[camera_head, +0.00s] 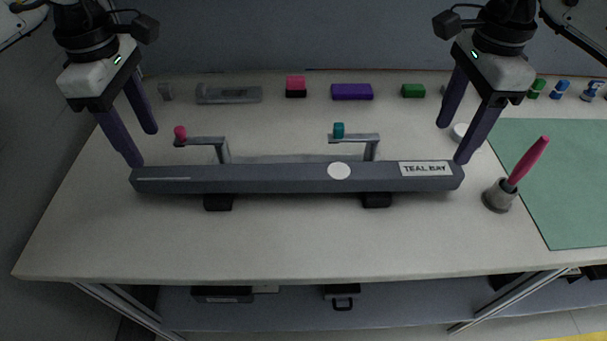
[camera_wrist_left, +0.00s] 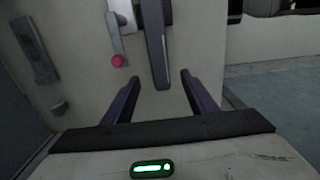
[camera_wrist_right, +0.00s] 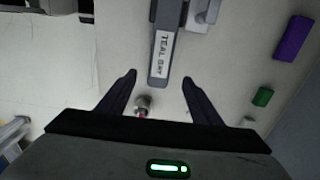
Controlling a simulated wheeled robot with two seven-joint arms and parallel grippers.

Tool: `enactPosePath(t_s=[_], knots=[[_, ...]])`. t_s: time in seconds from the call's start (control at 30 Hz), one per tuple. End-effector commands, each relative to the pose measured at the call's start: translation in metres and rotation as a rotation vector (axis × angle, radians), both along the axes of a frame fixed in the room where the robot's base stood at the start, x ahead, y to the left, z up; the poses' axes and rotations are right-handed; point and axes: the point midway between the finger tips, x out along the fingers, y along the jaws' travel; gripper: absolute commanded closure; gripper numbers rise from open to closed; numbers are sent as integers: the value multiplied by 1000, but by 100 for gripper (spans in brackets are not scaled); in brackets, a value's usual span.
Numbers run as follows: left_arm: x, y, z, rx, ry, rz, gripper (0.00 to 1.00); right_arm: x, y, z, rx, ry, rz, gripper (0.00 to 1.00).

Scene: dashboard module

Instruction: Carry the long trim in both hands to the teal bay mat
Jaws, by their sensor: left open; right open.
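The long trim (camera_head: 260,182) is a dark grey bar lying across the table on two black blocks, with a white dot and a "TEAL BAY" label near its right end. The teal bay mat (camera_head: 565,170) lies flat at the right. My left gripper (camera_head: 147,149) is open above the trim's left end; in the left wrist view that end (camera_wrist_left: 156,55) shows between the fingertips. My right gripper (camera_head: 452,144) is open at the trim's right end; in the right wrist view that labelled end (camera_wrist_right: 168,17) shows between the fingertips. Neither gripper holds anything.
Two grey bracket arms, with a pink knob (camera_head: 181,133) and a teal knob (camera_head: 338,130), stand behind the trim. A grey cup (camera_head: 498,196) with a pink-handled tool (camera_head: 528,160) stands between trim and mat. Small coloured blocks, including a purple one (camera_head: 351,92), line the back.

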Motion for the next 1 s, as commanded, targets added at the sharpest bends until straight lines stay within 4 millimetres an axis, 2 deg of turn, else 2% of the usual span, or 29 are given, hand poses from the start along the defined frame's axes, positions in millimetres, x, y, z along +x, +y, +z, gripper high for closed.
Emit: enactPosePath(t_s=[0.4, 0.53, 0.7, 1.0], knots=[[-1, 0, -69, 1, 5, 1, 48, -1, 0, -69, 0, 4, 0, 41], [-1, 0, -85, -1, 4, 1, 48, -1, 0, -85, 1, 3, 0, 41], [-1, 0, -97, 0, 2, 0, 48, 0, 0, -97, 1, 1, 0, 41], [0, 0, -99, -1, 1, 0, 48, 0, 0, -99, 1, 1, 0, 41]])
